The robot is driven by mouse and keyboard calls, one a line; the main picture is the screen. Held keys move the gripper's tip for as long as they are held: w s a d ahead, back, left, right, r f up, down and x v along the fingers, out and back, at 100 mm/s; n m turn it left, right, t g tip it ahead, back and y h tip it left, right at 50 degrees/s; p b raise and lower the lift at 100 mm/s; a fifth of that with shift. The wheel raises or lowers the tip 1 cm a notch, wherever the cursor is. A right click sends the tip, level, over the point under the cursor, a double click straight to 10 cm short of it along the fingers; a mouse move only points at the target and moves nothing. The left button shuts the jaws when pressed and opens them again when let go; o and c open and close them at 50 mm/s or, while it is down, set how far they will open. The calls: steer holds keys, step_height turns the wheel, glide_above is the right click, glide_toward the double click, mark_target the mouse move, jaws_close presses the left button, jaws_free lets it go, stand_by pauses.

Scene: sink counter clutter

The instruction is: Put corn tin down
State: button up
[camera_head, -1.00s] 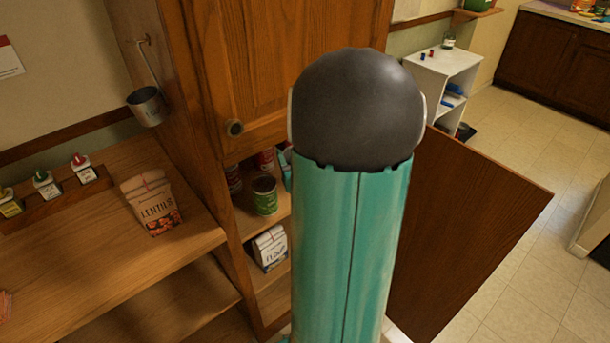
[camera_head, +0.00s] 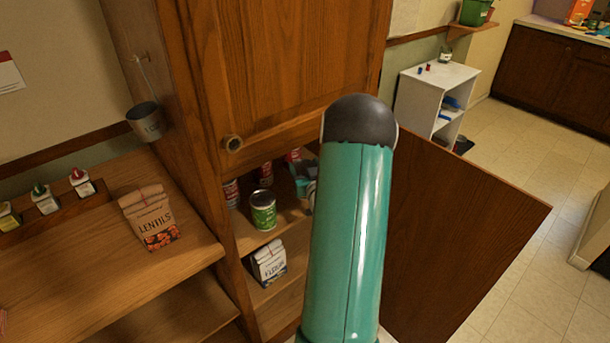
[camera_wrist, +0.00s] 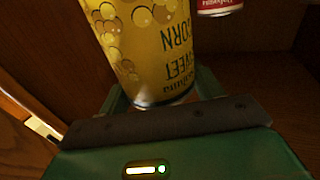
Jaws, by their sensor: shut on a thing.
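The corn tin (camera_wrist: 150,45) is yellow with dark "sweet corn" lettering and fills the upper middle of the wrist view. My gripper (camera_wrist: 155,98) is shut around the tin, with a green finger showing at its left side. The lettering is upside down in the wrist view, as is that on a red tin (camera_wrist: 218,7) close by. In the head view my gripper (camera_head: 304,174) is inside the open cupboard, partly hidden behind my arm, and the corn tin is mostly hidden. I cannot tell whether the tin touches the shelf.
A green tin (camera_head: 263,211) stands at the front of the cupboard shelf, left of my gripper, with red tins (camera_head: 232,193) behind it. A flour bag (camera_head: 269,262) is on the shelf below. The open cupboard door (camera_head: 460,240) is to the right. A lentils bag (camera_head: 149,218) stands on the counter.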

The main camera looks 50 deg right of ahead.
steer(key=shift+f, duration=1.55)
steer(key=shift+f, duration=0.1)
steer(key=o, duration=1.7)
steer(key=shift+f, duration=0.1)
steer(key=shift+o, duration=0.2)
steer(key=shift+s+r, duration=0.15)
steer(key=shift+r, duration=0.05)
steer(key=v, duration=1.1)
steer(key=shift+s+a, duration=0.25)
steer(key=shift+a, duration=0.05)
